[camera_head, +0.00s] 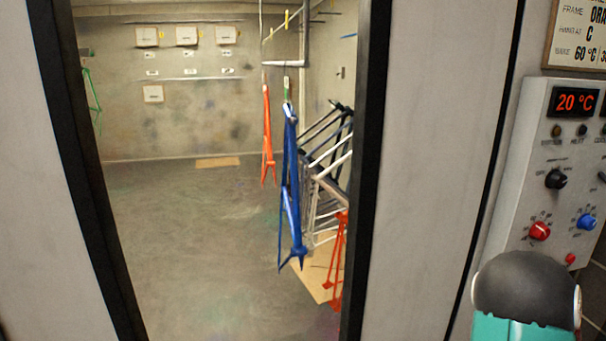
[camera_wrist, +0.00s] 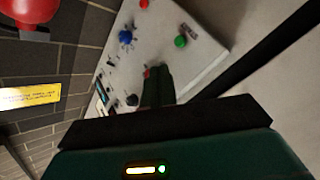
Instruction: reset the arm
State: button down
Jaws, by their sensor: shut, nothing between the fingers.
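My gripper (camera_wrist: 158,80) shows in the wrist view as dark green fingers, closed together and empty. They point toward a pale control panel (camera_wrist: 196,72), and I cannot tell whether they touch it. My teal and black arm part shows at the lower right of the head view, in front of the panel's lower edge. The fingers are not visible there. In the head view the control panel (camera_head: 519,131) has a display (camera_head: 575,102) reading 20 °C, a black knob (camera_head: 556,179), a red knob (camera_head: 540,231) and a blue knob (camera_head: 587,222).
A doorway with dark edges (camera_head: 371,150) opens into a booth. A blue frame (camera_head: 291,190) and an orange frame (camera_head: 267,135) hang inside, with more frames behind. The booth floor (camera_head: 200,240) is mostly clear. A red object (camera_wrist: 28,10) and yellow label (camera_wrist: 30,95) show near a block wall.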

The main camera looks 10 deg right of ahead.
jog(key=w+a+r+m+g+y, duration=0.1)
jog(key=w+a+r+m+y, duration=0.2)
jog(key=a, duration=0.6)
jog(key=w+a+r+m+g+y, duration=0.15)
jog(key=w+a+r, duration=0.25)
jog(key=a, duration=0.4)
jog(key=s+a+r+n+g+y, duration=0.1)
jog(key=s+a+r+y, duration=0.15)
jog(key=a, duration=0.65)
jog(key=s+a+r+n+g+y, duration=0.1)
jog(key=s+a+r+g+y, duration=0.15)
jog(key=a, duration=0.75)
jog(key=s+a+g+y, duration=0.2)
jog(key=s+a, duration=0.8)
jog(key=s, duration=0.4)
jog(key=shift+a+n+y, duration=0.35)
jog(key=shift+n, duration=0.1)
